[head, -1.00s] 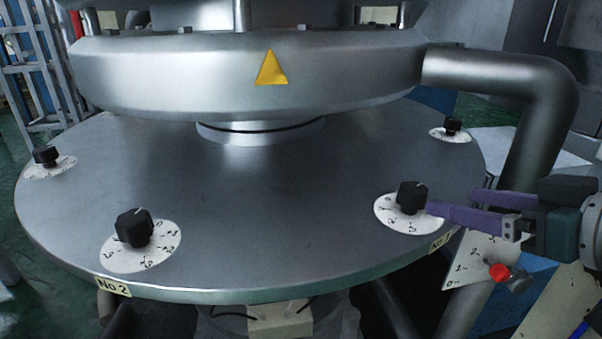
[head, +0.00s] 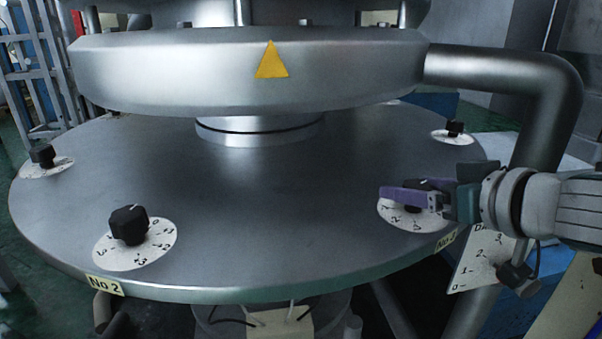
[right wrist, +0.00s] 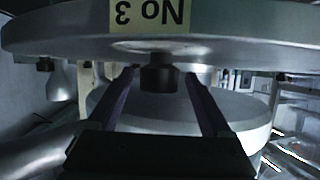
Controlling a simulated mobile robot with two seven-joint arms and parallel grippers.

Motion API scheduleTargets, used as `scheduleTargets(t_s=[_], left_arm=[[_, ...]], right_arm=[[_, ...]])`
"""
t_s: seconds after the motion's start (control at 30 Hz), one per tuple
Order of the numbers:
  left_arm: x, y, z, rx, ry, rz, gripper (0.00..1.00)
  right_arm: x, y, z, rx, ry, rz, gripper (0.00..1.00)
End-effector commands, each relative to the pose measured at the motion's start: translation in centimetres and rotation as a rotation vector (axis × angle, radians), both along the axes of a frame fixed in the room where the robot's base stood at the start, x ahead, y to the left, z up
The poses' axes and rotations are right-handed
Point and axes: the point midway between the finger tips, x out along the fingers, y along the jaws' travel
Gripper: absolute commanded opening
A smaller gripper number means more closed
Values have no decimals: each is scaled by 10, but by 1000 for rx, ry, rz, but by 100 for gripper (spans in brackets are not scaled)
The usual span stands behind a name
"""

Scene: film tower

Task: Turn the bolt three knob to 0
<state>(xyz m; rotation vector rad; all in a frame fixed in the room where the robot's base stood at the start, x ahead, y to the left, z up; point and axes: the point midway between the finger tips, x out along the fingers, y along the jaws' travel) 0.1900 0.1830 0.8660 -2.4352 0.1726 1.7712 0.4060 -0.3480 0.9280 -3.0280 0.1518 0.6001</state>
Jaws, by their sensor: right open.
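The bolt three knob (head: 412,209) is a black knob on a white numbered dial (head: 408,221) at the right front of the round metal plate. My right gripper (head: 402,189) is at this knob, its purple fingers open on either side and partly covering it. In the right wrist view the knob (right wrist: 158,75) hangs upside down between the two fingers, with a gap showing at each side. The "No 3" label (right wrist: 150,16) is inverted there. The knob's pointer direction and most dial numbers are hidden or too small to read. My left gripper is not in view.
The round plate (head: 280,210) also carries the No 2 knob (head: 129,225) at front left and knobs at far left (head: 43,156) and far right (head: 455,130). A thick pipe (head: 548,125) stands behind my right arm. A numbered scale plate (head: 478,262) is below it.

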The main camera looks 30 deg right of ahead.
Motion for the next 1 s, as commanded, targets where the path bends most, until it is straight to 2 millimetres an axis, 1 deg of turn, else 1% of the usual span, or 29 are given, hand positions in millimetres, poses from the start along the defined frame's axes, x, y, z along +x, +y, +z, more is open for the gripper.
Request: scheduleTargets(t_s=[0.1,0.13,0.83,0.87,1.0], left_arm=[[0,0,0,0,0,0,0],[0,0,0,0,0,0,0],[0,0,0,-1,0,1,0],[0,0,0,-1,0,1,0],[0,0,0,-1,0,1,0]], right_arm=[[0,0,0,0,0,0,84],[0,0,0,0,0,0,81],[0,0,0,0,0,1,2],[0,0,0,0,0,1,0],[0,0,0,1,1,4,0]])
